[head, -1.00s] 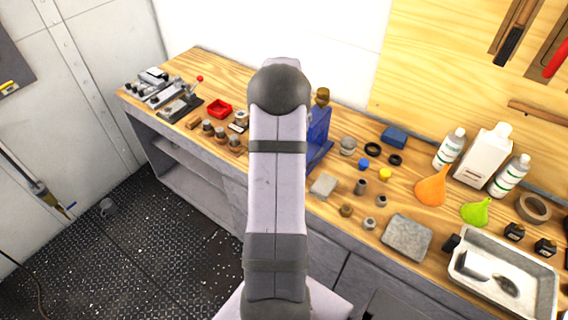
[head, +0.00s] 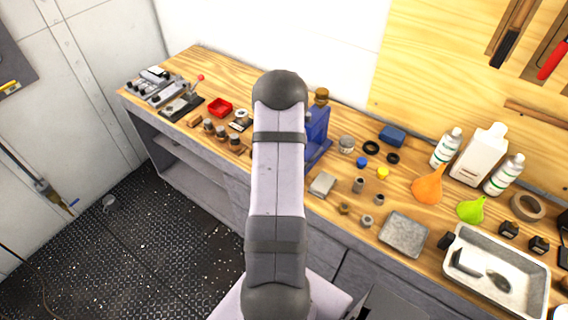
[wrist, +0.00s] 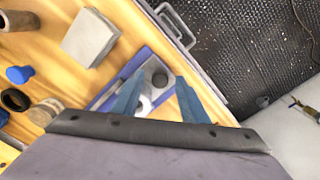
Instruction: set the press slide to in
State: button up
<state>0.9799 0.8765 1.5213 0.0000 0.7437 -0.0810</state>
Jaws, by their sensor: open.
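The blue press (head: 318,128) with a brass knob on top stands on the bench in the head view, partly hidden behind my arm. In the wrist view its blue base (wrist: 110,98) lies below my gripper. A grey metal piece with a dark round hole (wrist: 152,68), seemingly the press slide, sits on that base. My gripper (wrist: 160,78) is open, with its two blue fingers on either side of the grey piece in the picture. I cannot tell whether they touch it. My gripper is hidden behind my arm in the head view.
A grey block (head: 322,184) and several small caps and bushings lie right of the press. Bushings on wooden blocks and a red tray (head: 220,107) stand to the left. Bottles, funnels and a metal tray (head: 452,290) fill the right side. The bench's front edge is close to the press.

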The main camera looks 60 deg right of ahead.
jog(key=shift+f, duration=0.4)
jog(key=shift+c, duration=0.2)
grip_shut()
jog(key=shift+d+f+b, duration=0.1)
jog(key=shift+d+b, duration=0.6)
jog(key=shift+d, duration=1.35)
jog(key=shift+o, duration=0.2)
grip_release()
jog(key=shift+r, duration=0.25)
